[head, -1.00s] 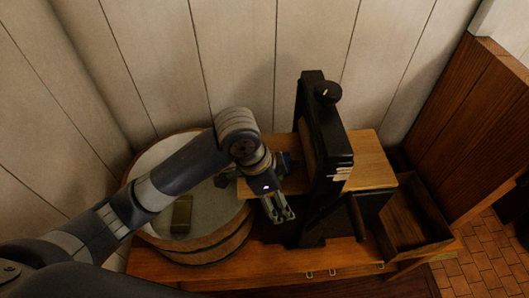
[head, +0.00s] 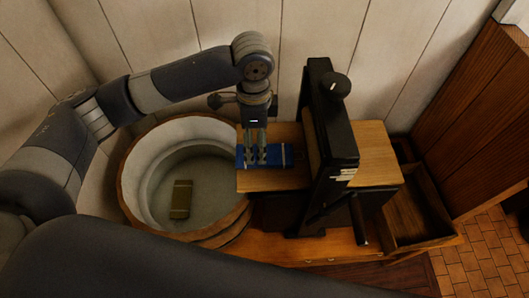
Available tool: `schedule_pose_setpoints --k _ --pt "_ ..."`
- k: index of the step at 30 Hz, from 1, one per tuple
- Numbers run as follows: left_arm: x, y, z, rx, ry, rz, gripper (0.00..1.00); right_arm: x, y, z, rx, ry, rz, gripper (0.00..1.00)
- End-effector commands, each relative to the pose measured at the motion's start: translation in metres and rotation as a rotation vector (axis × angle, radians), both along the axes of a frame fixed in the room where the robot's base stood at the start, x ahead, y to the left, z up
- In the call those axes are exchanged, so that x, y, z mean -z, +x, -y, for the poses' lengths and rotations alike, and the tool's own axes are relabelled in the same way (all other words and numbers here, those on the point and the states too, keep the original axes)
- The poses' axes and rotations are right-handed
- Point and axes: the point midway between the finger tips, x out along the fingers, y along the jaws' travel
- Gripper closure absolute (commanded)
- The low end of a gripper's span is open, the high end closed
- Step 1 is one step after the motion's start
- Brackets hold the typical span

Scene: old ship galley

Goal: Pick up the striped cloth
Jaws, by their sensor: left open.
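The striped cloth (head: 286,155), blue with pale stripes, lies on the left wooden board of a black-framed mangle. My left gripper (head: 262,159) points down at the cloth, its fingers apart and covering part of it. The fingertips are at or just above the cloth; I cannot tell whether they touch it. The cloth lies flat on the board. My right gripper is not in view.
The mangle's black frame (head: 332,135) stands close to the right of the cloth. A round wooden tub (head: 133,190) with a brownish block (head: 181,199) inside is at left. An open wooden box (head: 412,208) sits at right. A plank wall closes off the back.

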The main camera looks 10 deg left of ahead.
Motion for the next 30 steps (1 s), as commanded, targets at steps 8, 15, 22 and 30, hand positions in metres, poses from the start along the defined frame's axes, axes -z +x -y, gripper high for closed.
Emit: schedule_pose_setpoints --k 8,15,22,30 --pt "0.031 -0.001 0.003 0.0 0.001 -0.003 0.22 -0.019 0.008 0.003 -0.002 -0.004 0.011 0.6" --pt "0.054 0.0 0.003 0.001 0.0 0.002 0.22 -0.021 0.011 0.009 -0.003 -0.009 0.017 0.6" --pt "0.054 0.0 0.003 0.001 0.0 0.003 0.31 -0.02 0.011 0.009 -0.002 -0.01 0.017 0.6" --pt "0.054 0.0 0.003 0.001 0.0 0.002 0.69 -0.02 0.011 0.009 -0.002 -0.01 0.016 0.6"
